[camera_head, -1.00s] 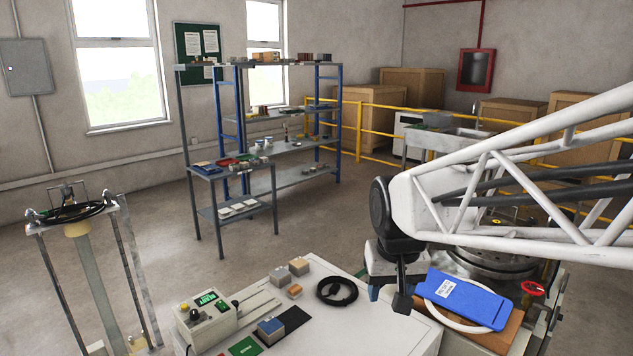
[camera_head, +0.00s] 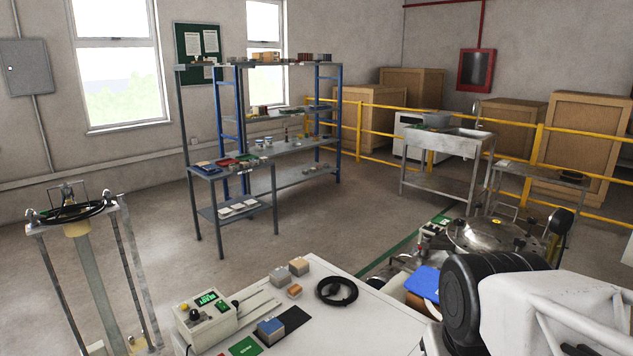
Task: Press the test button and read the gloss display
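A pale bench-top tester (camera_head: 205,325) stands at the front left of the white table. It has a small lit green display (camera_head: 206,299), whose text is too small to read for certain. A yellow knob or button (camera_head: 184,306) sits at its left, with dark knobs beside it. I cannot tell which of these is the test button. My gripper's fingers are not visible; only my white arm and its black joint show at the lower right, well apart from the tester.
On the white table (camera_head: 340,328) are small tile blocks (camera_head: 280,276), a blue-topped block (camera_head: 270,329) on a dark pad, a green pad (camera_head: 243,346) and a coiled black cable (camera_head: 336,291). A blue item (camera_head: 425,282) lies right of the table. A metal frame (camera_head: 95,270) stands left.

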